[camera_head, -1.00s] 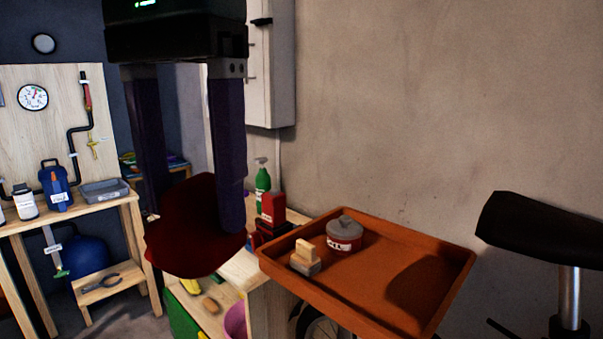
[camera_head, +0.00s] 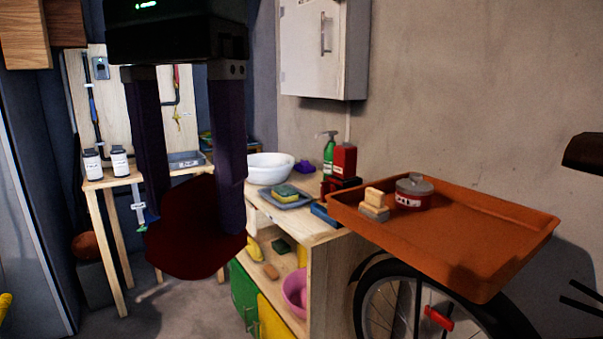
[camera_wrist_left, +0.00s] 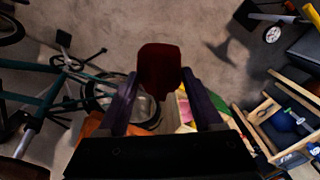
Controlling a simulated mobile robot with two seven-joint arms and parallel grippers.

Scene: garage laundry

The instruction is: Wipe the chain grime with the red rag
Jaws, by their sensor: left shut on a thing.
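The dark red rag (camera_head: 185,247) hangs between the fingertips of my left gripper (camera_head: 190,205), which is shut on it. The gripper is large and near in the head view, held in the air left of the orange tray. In the left wrist view the rag (camera_wrist_left: 160,70) sticks out beyond the fingers of the gripper (camera_wrist_left: 158,98). A bicycle (camera_wrist_left: 42,100) with a teal frame shows at the left there, apart from the rag. In the head view its wheel (camera_head: 362,312) shows partly below the tray. I cannot make out the chain grime. My right gripper is not in view.
The orange tray (camera_head: 500,212) holds a round tin (camera_head: 411,197) and a wooden-handled brush (camera_head: 374,204). A wooden cabinet (camera_head: 335,275) with a white basin (camera_head: 270,165) stands left of it. A wooden bench (camera_head: 100,182) is at the back left. Open floor (camera_head: 195,315) lies between.

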